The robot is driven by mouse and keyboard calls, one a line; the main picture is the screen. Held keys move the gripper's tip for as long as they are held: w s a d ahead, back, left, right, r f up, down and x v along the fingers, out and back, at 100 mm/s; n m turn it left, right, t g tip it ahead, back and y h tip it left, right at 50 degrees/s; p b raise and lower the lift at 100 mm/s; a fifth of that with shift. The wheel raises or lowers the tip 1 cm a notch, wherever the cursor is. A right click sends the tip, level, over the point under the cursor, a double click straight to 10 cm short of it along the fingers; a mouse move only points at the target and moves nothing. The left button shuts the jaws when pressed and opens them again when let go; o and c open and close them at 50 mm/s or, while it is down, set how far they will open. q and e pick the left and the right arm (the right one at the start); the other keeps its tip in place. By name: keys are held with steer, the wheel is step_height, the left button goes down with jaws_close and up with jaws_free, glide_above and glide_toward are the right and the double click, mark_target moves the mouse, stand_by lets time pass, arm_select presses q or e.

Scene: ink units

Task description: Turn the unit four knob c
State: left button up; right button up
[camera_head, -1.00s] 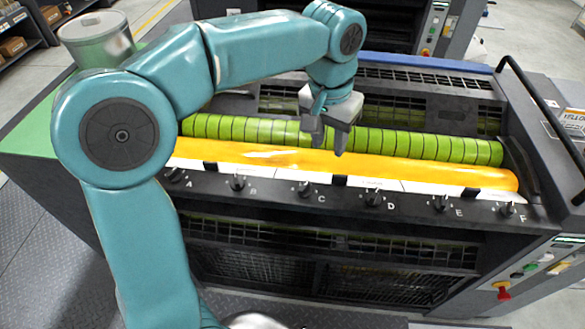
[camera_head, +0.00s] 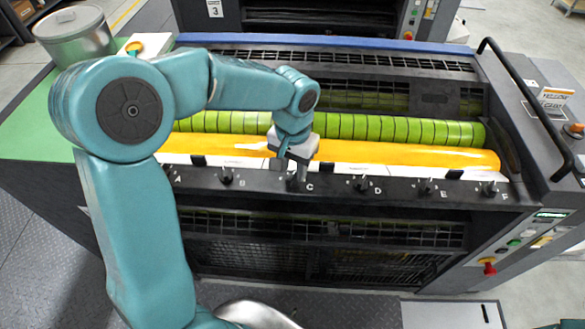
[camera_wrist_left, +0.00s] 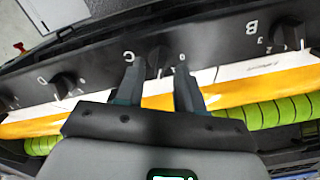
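Knob C (camera_head: 293,183) is a small black knob on the dark front rail (camera_head: 330,188) of the press unit, in a row of knobs lettered A to F. My left gripper (camera_head: 290,168) is over the rail at knob C and partly covers it. In the left wrist view, knob C (camera_wrist_left: 158,58) shows upside down between and just beyond the two fingers of the left gripper (camera_wrist_left: 159,82). The fingers are apart, and a gap shows between them and the knob. Whether they reach beside it in depth is unclear. My right gripper is not in view.
Knob B (camera_head: 226,176) and knob D (camera_head: 361,184) flank it. Behind the rail run a yellow ink roller (camera_head: 400,156) and a green ribbed roller (camera_head: 400,129). A can (camera_head: 75,38) stands back left.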

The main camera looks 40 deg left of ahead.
arm_select(q)
steer(key=shift+f, duration=0.85)
jaws_close()
steer(key=m, duration=0.9)
steer(key=shift+m, duration=0.6)
